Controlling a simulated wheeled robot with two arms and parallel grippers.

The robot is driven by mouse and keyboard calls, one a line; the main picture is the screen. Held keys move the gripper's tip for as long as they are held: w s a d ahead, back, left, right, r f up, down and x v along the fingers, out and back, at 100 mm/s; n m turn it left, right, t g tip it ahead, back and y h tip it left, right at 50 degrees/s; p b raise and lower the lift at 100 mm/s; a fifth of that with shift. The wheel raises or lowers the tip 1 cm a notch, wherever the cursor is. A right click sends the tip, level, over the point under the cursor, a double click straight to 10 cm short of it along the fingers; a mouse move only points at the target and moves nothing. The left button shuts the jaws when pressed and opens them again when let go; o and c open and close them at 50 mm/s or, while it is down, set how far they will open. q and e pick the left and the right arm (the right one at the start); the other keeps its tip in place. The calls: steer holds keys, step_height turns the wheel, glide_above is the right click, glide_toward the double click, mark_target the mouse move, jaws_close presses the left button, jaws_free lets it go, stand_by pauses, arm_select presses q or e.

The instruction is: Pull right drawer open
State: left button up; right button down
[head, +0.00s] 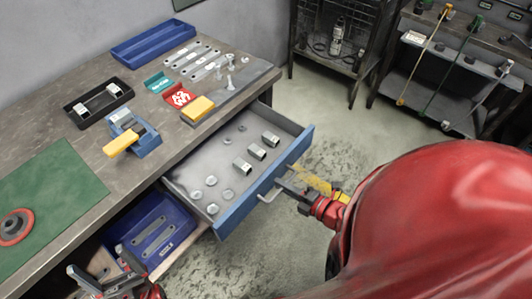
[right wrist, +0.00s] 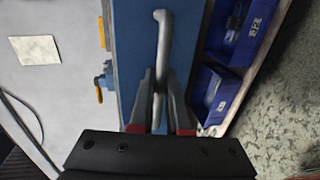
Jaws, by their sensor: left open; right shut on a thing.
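The right drawer (head: 237,220) stands pulled out from under the workbench, with its blue front facing the lower right. Its grey inside holds square metal tube pieces and several nuts or washers. Its bar handle (head: 268,196) is on the front and also shows in the right wrist view (right wrist: 162,40). My right gripper (head: 284,187) is shut on the handle; in the right wrist view its fingers (right wrist: 159,82) lie on both sides of the bar. My left gripper (head: 97,260) is open and empty at the lower left, near the shelf below the bench.
The bench top carries a blue vise (head: 147,141), a black tray (head: 98,104), a blue tray (head: 153,43), a green mat (head: 50,205) and a yellow block (head: 198,108). A blue bin (head: 180,222) sits below the bench, left of the drawer. Floor is clear beyond the drawer.

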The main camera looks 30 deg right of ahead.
steer(key=shift+f+p+v, duration=0.25)
steer(key=shift+v, duration=0.85)
steer(key=shift+f+p+v, duration=0.2)
steer(key=shift+p+v, duration=0.05)
steer(key=shift+v, duration=0.8)
steer(key=shift+s+d, duration=0.1)
steer(key=c, duration=0.9)
jaws_free()
steer(key=p+v, duration=0.2)
steer(key=v, duration=1.5)
steer(key=shift+s, duration=0.25)
